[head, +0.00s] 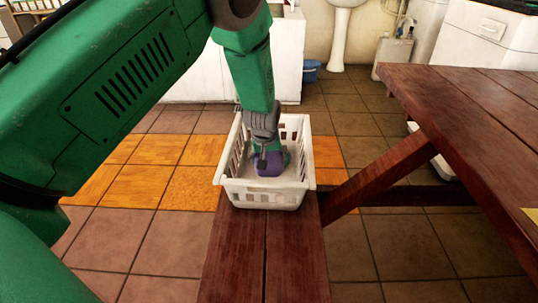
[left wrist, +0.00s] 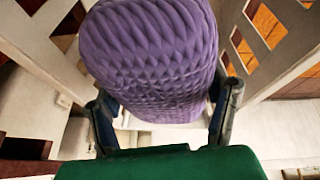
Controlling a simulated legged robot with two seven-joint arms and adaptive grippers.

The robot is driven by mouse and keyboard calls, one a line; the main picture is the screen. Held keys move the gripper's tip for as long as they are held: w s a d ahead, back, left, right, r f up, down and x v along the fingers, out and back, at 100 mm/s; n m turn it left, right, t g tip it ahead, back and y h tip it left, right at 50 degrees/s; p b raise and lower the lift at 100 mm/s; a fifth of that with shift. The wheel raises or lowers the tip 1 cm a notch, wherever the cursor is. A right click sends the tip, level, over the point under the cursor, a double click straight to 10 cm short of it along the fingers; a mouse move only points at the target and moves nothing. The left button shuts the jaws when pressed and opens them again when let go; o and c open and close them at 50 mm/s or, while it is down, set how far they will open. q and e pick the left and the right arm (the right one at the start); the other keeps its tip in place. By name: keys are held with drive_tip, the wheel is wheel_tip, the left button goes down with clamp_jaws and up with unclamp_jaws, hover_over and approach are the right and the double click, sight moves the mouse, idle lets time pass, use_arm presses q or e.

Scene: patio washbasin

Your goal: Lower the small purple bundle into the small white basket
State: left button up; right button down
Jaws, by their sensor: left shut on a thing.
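The small purple bundle (head: 268,164) has a quilted surface and fills much of the left wrist view (left wrist: 150,60). My left gripper (head: 266,152) is shut on it, with a dark finger on each side of the bundle in the left wrist view (left wrist: 165,115). The small white basket (head: 262,197) stands upright on a dark red wooden bench. The gripper reaches down inside the basket, and the bundle is between its slotted walls. Whether the bundle touches the basket floor cannot be told. My right gripper is not in view.
The wooden bench (head: 262,255) runs towards me under the basket. A wooden table (head: 470,120) with a slanted leg stands close on the right. A blue bucket (head: 311,70) and a white pedestal basin (head: 340,35) are at the back. Tiled floor is open on the left.

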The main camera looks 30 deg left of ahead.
use_arm(q)
drive_tip(key=shift+f+b, duration=1.35)
drive_tip(key=shift+f, duration=2.4)
drive_tip(key=shift+s+f, duration=0.1)
drive_tip(key=o, duration=1.3)
drive_tip(key=shift+o, duration=0.2)
